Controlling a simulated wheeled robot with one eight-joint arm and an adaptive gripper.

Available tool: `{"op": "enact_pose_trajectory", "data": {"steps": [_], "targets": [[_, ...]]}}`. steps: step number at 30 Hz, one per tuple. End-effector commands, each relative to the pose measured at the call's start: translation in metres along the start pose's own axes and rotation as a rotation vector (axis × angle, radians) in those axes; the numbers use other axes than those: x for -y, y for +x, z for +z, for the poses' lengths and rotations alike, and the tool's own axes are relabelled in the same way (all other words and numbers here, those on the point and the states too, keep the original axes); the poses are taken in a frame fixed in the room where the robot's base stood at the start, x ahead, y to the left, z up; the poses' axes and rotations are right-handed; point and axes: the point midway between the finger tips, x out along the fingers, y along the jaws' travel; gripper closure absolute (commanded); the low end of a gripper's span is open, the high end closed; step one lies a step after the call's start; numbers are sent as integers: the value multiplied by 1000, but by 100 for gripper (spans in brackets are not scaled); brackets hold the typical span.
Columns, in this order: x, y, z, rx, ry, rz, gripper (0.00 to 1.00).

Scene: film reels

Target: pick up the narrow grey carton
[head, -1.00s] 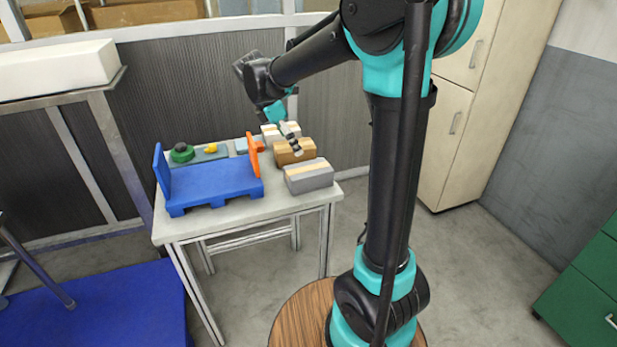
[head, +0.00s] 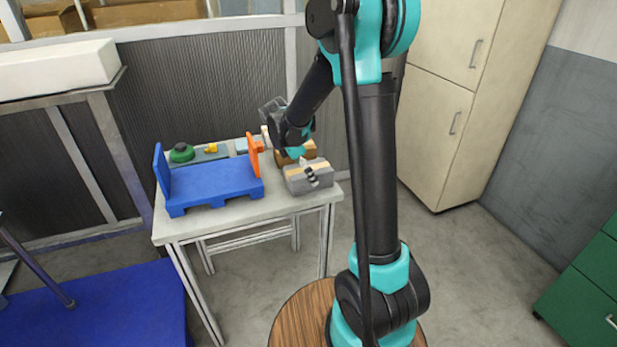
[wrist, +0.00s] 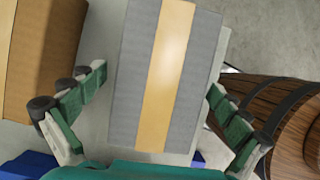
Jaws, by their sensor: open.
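A grey carton with a tan stripe (head: 296,184) sits at the front right of the table. In the wrist view the grey carton (wrist: 196,80) fills the middle, its long side running up and down the picture. My gripper (head: 309,172) is above this carton in the head view and hides part of its top. In the wrist view my gripper (wrist: 158,84) is open, with one green finger to each side of the carton. The fingers look apart from its sides; their height relative to its top is hard to tell.
A brown carton (wrist: 40,60) stands close to the left finger. The blue crate-like stand (head: 212,183) with an orange end panel (head: 252,158) is left of the cartons. A pale carton (head: 265,132) behind is mostly hidden by my arm. A wooden barrel (wrist: 285,115) shows at right.

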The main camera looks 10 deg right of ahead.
Motion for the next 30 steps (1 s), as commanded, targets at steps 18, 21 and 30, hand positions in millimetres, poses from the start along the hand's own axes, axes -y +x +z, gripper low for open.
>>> {"op": "enact_pose_trajectory", "data": {"steps": [18,21,30], "targets": [[1,14,0,0,0,0,27],[1,14,0,0,0,0,40],[1,14,0,0,0,0,66]]}}
